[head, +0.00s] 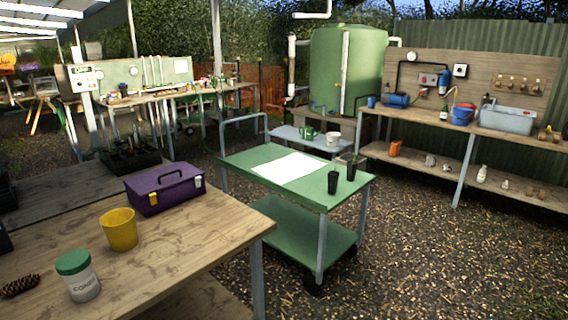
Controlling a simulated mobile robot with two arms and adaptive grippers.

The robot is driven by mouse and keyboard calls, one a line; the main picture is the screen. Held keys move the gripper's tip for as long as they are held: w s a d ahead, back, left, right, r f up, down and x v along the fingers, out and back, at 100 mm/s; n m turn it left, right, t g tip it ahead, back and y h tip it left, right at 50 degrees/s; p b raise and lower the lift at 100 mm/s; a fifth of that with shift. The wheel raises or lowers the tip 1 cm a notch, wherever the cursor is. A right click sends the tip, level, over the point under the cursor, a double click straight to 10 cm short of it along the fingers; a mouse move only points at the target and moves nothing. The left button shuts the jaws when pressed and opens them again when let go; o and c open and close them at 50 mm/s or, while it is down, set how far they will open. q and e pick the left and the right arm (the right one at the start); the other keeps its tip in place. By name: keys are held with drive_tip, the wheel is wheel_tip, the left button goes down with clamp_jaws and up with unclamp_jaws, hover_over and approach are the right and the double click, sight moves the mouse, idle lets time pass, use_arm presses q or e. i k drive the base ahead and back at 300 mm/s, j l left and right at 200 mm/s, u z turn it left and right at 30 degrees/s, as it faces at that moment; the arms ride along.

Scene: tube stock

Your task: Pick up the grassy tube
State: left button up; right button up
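Two slim black plant tubes stand upright near the right end of the green trolley's top (262,158). The nearer tube (333,183) is at the front, and the other tube (351,172) is just behind it to the right, with a gap between them. A little growth seems to show above the farther tube's rim. The plants are too small to tell surely which tube is grassy. Neither of my grippers is in view.
A white sheet (289,166) lies on the trolley beside the tubes. A wooden table (190,240) at the near left holds a purple toolbox (165,190), a yellow pot (119,230) and a green-lidded jar (78,277). Open gravel (420,255) lies right of the trolley.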

sight(351, 164)
drive_tip(key=i+l+u, duration=0.25)
drive_tip(key=i+l, duration=0.15)
drive_tip(key=i+l+u, duration=0.2)
drive_tip(key=i+l, duration=0.15)
drive_tip(key=i+l+u, duration=0.25)
drive_tip(key=l, duration=0.4)
drive_tip(key=i, duration=0.05)
